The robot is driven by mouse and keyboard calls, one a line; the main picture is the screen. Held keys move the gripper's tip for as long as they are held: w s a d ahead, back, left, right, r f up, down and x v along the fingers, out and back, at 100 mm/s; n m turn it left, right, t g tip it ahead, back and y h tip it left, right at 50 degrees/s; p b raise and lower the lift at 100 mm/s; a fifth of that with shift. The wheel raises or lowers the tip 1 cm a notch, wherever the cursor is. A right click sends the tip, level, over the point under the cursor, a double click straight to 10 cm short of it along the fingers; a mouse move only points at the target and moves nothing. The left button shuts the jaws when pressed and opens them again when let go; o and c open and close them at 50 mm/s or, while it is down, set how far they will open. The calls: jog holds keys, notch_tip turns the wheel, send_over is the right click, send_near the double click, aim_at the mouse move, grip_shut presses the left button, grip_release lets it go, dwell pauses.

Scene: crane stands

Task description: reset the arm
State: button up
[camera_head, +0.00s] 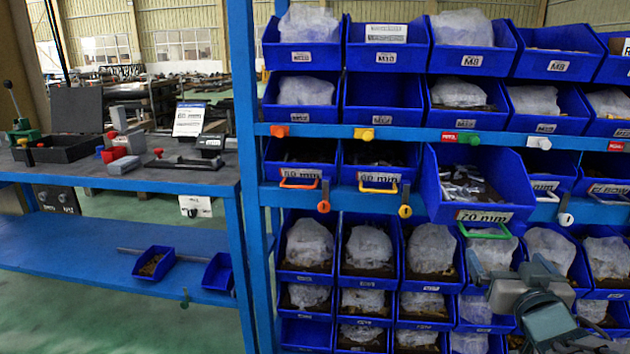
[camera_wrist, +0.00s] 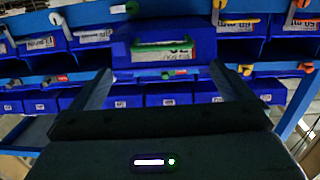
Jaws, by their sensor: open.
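My gripper (camera_head: 512,262) is at the lower right of the head view, in front of the blue bin rack. In the wrist view my gripper (camera_wrist: 160,72) has its two fingers wide apart with nothing between them. A blue bin labelled 70 mm (camera_head: 478,215) with a green handle (camera_head: 486,233) juts out of the rack above my gripper, tilted forward, with metal parts inside. This bin (camera_wrist: 170,50) also shows beyond the fingertips in the wrist view, apart from them.
The blue rack frame (camera_head: 245,130) carries several rows of labelled blue bins, many with plastic bags. At left, a blue workbench (camera_head: 75,250) holds a black tray (camera_head: 62,148) and red tools; two small blue bins (camera_head: 153,263) (camera_head: 218,272) lie on its lower shelf. Green floor is free below.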

jog(key=a+r+g+p, duration=0.6)
jog(key=a+g+p, duration=0.1)
jog(key=p, duration=0.6)
jog(key=s+a+r+n+g+y+p, duration=0.1)
jog(key=s+a+r+g+y+p, duration=0.1)
jog(key=s+a+p, duration=0.3)
jog(key=s+a+r+n+g+y+p, duration=0.1)
jog(key=s+a+g+p, duration=0.4)
jog(key=a, duration=0.5)
notch_tip(320, 180, up, 2)
jog(key=shift+a+r+n+y+p, duration=0.2)
jog(key=shift+a+n+y+p, duration=0.1)
jog(key=shift+y, duration=0.5)
